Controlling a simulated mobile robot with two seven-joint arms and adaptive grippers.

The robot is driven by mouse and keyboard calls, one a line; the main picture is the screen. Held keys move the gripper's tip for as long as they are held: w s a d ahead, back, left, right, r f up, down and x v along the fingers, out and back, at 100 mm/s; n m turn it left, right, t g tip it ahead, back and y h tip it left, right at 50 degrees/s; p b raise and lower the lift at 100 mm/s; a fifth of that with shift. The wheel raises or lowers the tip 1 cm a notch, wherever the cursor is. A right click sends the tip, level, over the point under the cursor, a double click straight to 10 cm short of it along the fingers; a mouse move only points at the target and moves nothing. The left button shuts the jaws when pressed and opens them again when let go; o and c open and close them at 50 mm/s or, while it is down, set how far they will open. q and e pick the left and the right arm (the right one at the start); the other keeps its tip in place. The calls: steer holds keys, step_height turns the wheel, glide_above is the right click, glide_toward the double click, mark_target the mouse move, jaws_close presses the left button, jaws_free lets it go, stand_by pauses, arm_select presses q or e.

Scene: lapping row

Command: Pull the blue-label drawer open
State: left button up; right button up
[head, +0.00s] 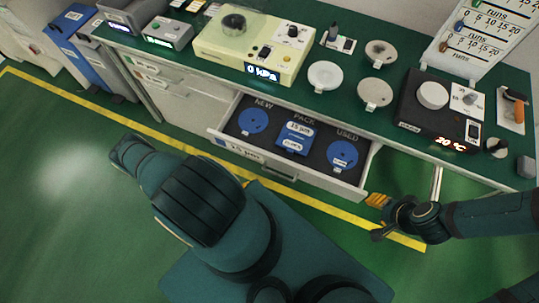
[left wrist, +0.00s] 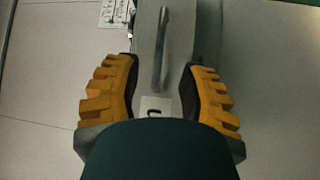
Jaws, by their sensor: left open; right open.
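The blue-label drawer (head: 322,183) stands pulled out from under the green bench in the head view, its inside showing. Its front carries a pale label with a blue mark (head: 221,141) and a bar handle (head: 267,169). Inside lie blue discs (head: 253,121) and a blue-and-white pack (head: 295,136). In the left wrist view, my left gripper (left wrist: 162,72) is open, its orange fingers apart on either side of a grey drawer front with a bar handle (left wrist: 161,48). It is hidden in the head view. My right gripper (head: 378,201) is open and empty, right of the drawer.
The bench (head: 300,100) holds a cream machine (head: 252,47), a black hotplate (head: 437,100) and several round plates. Closed drawers (head: 150,78) lie left of the open one. A blue bin (head: 85,52) stands far left. A yellow line crosses the green floor.

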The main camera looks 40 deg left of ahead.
arm_select(q)
steer(key=shift+v, duration=1.45)
